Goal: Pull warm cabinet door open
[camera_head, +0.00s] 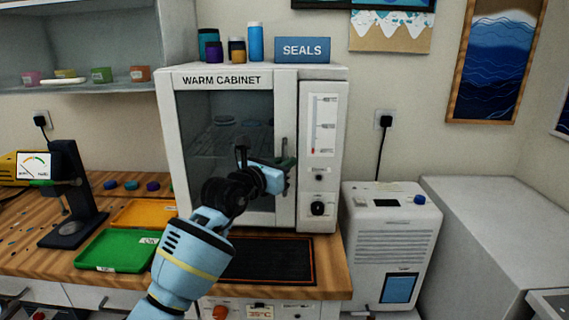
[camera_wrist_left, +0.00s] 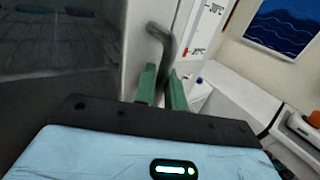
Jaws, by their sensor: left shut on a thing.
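The white warm cabinet (camera_head: 222,81) stands on the wooden bench, and its glass-fronted door (camera_head: 190,130) looks shut; I see no clear gap at its edge. The dark door handle (camera_head: 284,147) is upright on the door's right side. My left gripper (camera_head: 287,164) reaches it from the front, covering its lower part. In the left wrist view the green fingers (camera_wrist_left: 162,88) are closed around the lower part of the bent handle (camera_wrist_left: 167,45). Through the glass, a rack with a few round items shows dimly. My right gripper is not in view.
A dark mat (camera_head: 265,270) lies before the cabinet. A green tray (camera_head: 113,253), an orange tray (camera_head: 143,211) and a dark stand (camera_head: 73,225) are to its left. Bottles and a SEALS box (camera_head: 302,49) stand on top. A white machine (camera_head: 391,240) is at the right.

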